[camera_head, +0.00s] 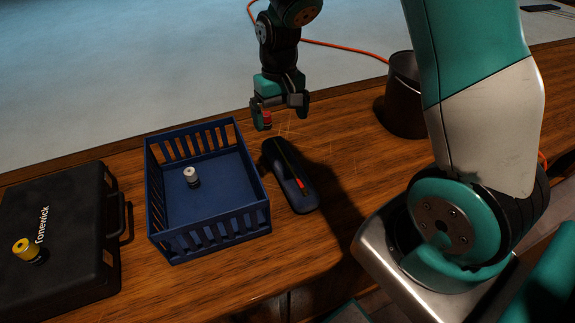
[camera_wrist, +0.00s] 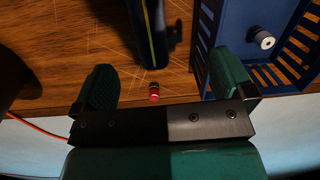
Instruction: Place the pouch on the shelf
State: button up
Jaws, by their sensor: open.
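The pouch (camera_head: 290,175) is a dark, elongated, rounded thing with a greenish strip and a red mark along its top. It lies on the wooden desk just right of the blue crate. In the wrist view the pouch (camera_wrist: 152,30) shows at the top middle, cut off by the frame edge. My gripper (camera_head: 280,118) is open above the desk, behind the pouch and apart from it. In the wrist view my gripper (camera_wrist: 165,72) has its two green fingers spread wide with nothing held. I cannot make out a shelf in either view.
A small red-topped thing (camera_wrist: 154,90) is near my fingers. The blue slatted crate (camera_head: 165,243) holds a small white-topped thing (camera_head: 191,177). A black case (camera_head: 75,255) with a yellow-topped thing (camera_head: 27,250) is left. A dark pot (camera_head: 400,100) stands right.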

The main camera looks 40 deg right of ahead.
jog(key=shift+m, duration=0.5)
jog(key=f, duration=0.4)
jog(key=d+f+p, duration=0.1)
jog(key=f, duration=0.3)
jog(key=d+f+p, duration=0.1)
jog(key=f, duration=0.4)
jog(key=shift+s, duration=0.1)
jog(key=shift+f+p, duration=1.15)
jog(key=shift+f, duration=2)
jog(key=c, duration=1)
notch_tip(320, 180, up, 20)
jog(key=b, duration=0.3)
jog(key=n, duration=0.2)
send_near(288, 164)
jog(key=shift+h, duration=0.3)
jog(key=s+a+f, duration=0.1)
jog(key=f, duration=0.1)
jog(key=s+a+f, duration=0.1)
jog(key=f, duration=0.1)
jog(key=s+a+f, duration=0.1)
jog(key=s+f, duration=0.1)
